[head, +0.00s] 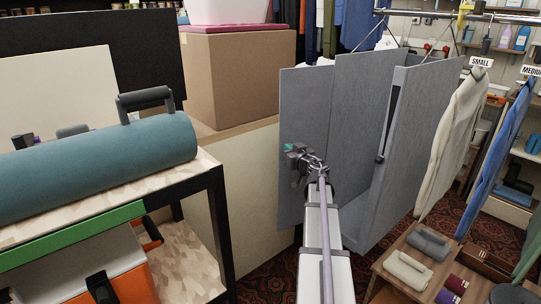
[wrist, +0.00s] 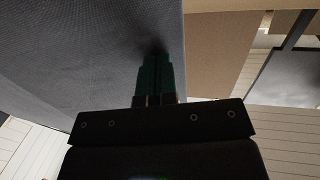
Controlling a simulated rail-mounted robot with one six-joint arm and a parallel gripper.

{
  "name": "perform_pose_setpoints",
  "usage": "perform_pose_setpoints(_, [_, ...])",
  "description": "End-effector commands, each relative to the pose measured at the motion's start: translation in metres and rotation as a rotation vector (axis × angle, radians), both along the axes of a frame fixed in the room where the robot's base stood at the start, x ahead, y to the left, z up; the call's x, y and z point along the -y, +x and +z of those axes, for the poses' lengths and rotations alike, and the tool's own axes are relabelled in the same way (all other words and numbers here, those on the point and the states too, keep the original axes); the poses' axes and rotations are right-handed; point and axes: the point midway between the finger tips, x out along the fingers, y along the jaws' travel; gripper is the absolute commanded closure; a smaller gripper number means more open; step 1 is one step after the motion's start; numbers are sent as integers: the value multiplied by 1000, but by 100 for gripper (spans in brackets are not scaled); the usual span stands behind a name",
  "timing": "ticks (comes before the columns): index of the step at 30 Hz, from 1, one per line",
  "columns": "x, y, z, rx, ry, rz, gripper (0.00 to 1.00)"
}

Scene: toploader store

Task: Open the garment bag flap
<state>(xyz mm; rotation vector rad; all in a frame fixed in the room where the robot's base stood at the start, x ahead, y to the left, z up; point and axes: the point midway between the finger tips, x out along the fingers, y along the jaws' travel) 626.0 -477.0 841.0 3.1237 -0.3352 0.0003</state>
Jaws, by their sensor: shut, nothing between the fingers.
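The grey garment bag (head: 362,120) hangs below a rail in the middle of the head view. One grey panel (head: 306,105) spreads out to its left, and another panel (head: 425,135) stands out at an angle on its right, with a dark strip and a small pull along its inner edge. A gap shows between the middle and the right panel. My gripper (head: 289,148) is shut and empty in front of the left panel. In the wrist view the green fingertips (wrist: 155,60) are together close to a grey fabric surface (wrist: 90,50); I cannot tell whether they touch it.
A cardboard box (head: 240,75) stands on a cabinet to the left. A bench with a teal roll (head: 100,165) is at front left. A cream garment (head: 455,135) hangs right of the bag. A low wooden table (head: 425,265) with rolled items is at lower right.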

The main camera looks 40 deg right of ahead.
Motion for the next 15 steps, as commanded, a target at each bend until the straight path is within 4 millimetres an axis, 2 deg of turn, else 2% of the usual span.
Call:
perform_pose_setpoints(1, [7, 6, 0, 0, 0, -17, 100])
perform_pose_setpoints(5, [7, 18, 0, 0, 0, -15, 100])
perform_pose_setpoints(15, [6, 18, 0, 0, 0, -14, 100])
